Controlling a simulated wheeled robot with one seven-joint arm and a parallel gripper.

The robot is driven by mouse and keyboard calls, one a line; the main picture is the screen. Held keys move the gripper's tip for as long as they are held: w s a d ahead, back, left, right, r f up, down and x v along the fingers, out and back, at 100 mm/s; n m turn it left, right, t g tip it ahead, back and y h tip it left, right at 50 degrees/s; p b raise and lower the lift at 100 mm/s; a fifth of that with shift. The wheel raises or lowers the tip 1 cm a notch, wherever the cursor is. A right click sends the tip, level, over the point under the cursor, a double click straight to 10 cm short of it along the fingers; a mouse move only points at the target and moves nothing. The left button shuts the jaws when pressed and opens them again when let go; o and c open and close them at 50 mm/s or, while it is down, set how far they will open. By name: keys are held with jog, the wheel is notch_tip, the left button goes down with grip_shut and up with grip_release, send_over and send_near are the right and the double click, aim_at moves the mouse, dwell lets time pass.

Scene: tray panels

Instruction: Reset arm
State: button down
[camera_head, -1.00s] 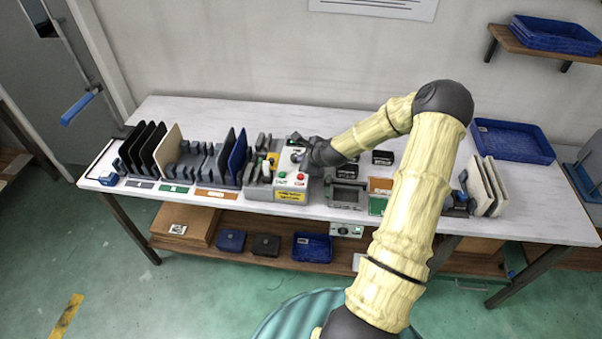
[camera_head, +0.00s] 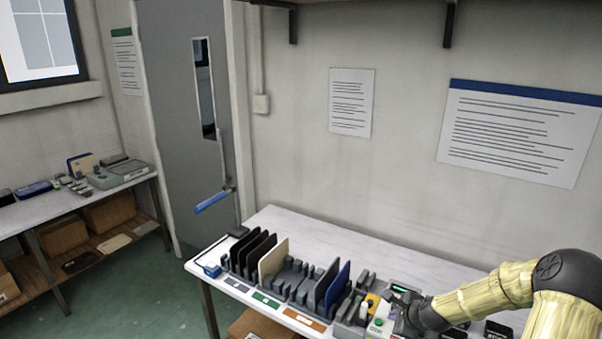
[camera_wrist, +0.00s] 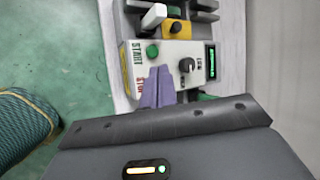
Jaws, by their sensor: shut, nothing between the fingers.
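My gripper (camera_head: 402,318) is at the grey control box (camera_head: 376,328) on the white bench, at the lower right of the head view. In the wrist view its two purple-grey fingers (camera_wrist: 170,76) are together and empty. They lie over the near edge of the box face (camera_wrist: 178,50), partly covering the red STOP lettering. The green START button (camera_wrist: 152,50), a dark knob (camera_wrist: 186,65) and a lit green display (camera_wrist: 211,62) show around the fingertips. I cannot tell whether the fingers touch the box. My arm reaches in from the right.
Left of the box stands a rack holding black panels (camera_head: 245,250), a beige panel (camera_head: 272,260) and a blue panel (camera_head: 341,285). The bench back (camera_head: 330,235) is clear. A grey door (camera_head: 185,130) and a second bench (camera_head: 60,205) are at the left.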

jog(key=s+a+r+n+g, duration=0.1)
jog(key=s+a+r+n, duration=0.3)
jog(key=s+n, duration=0.3)
jog(key=s+a+r+n+g+h, duration=0.1)
jog(key=s+a+r+n+g, duration=0.1)
jog(key=s+a+r+n, duration=0.3)
jog(key=s+a+r+n+g, duration=0.2)
jog(key=s+a+r+n, duration=0.2)
jog(key=s+n, duration=0.6)
jog(key=shift+s+a+r+h, duration=0.3)
jog(key=shift+s+a, duration=0.25)
jog(key=shift+s, duration=0.65)
